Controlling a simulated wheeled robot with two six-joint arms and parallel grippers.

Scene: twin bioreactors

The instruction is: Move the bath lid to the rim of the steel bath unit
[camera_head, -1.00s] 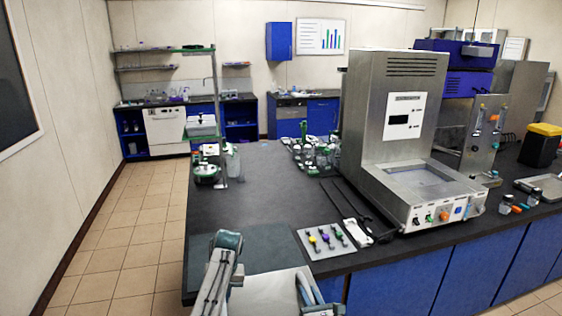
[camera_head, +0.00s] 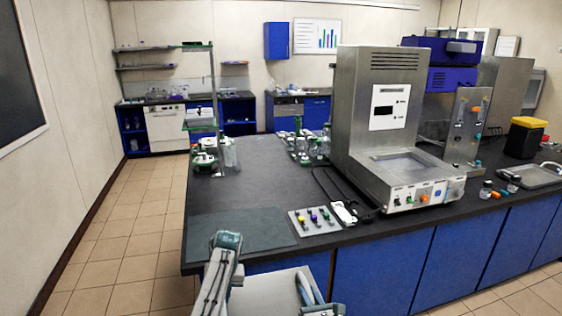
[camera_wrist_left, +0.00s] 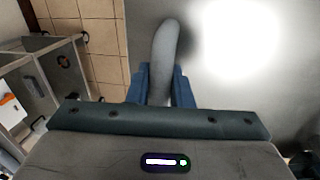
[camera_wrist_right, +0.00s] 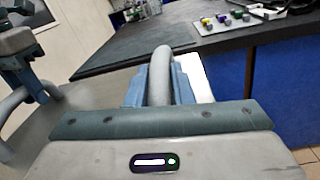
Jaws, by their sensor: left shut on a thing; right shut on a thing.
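The bath lid (camera_head: 268,292) is a flat, pale metal plate at the bottom of the head view, low in front of the bench. My right gripper (camera_head: 322,308) is shut on a curved grey lid handle (camera_wrist_right: 160,68), clear in the right wrist view. My left gripper (camera_wrist_left: 162,88) is shut on the other grey handle (camera_wrist_left: 165,45); glare covers part of the lid there. The steel bath unit (camera_head: 378,135) stands on the bench, ahead and right of the lid, with a shallow recessed basin at its front. The lid is apart from it.
The dark bench top (camera_head: 240,190) has clear room at left. A plate of coloured knobs (camera_head: 315,220) and a white device (camera_head: 344,213) lie near its front edge, left of the unit. Glassware (camera_head: 308,148) stands behind; small bottles (camera_head: 486,190) are right.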

